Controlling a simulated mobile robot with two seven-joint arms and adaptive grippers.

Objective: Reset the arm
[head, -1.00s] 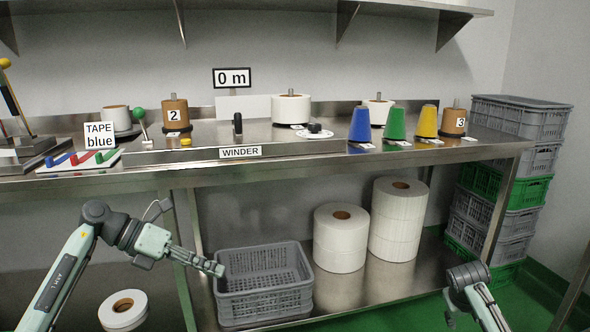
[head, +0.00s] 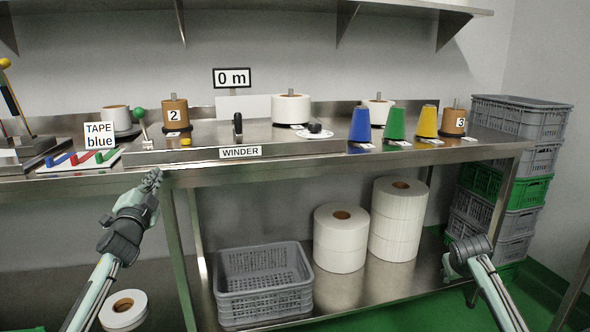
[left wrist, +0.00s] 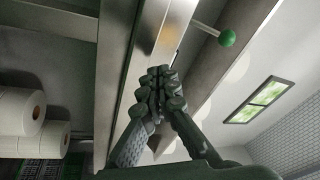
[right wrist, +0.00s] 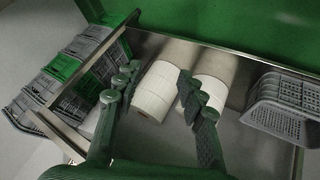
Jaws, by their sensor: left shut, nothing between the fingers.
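My left gripper (head: 153,179) is shut and empty, pointing up in front of the bench's front edge, below the lever with the green knob (head: 139,113). In the left wrist view its fingers (left wrist: 160,85) are together, with the bench edge behind them and the green knob (left wrist: 227,38) at upper right. My right arm (head: 478,262) is low at the right in the head view, its gripper not clearly seen there.
The steel bench (head: 330,163) carries a winder, spools and blue, green and yellow cones. A grey crate (head: 264,308) and big white rolls (head: 340,238) stand on the lower shelf. Crates are stacked at right (head: 520,118). The space before the bench is free.

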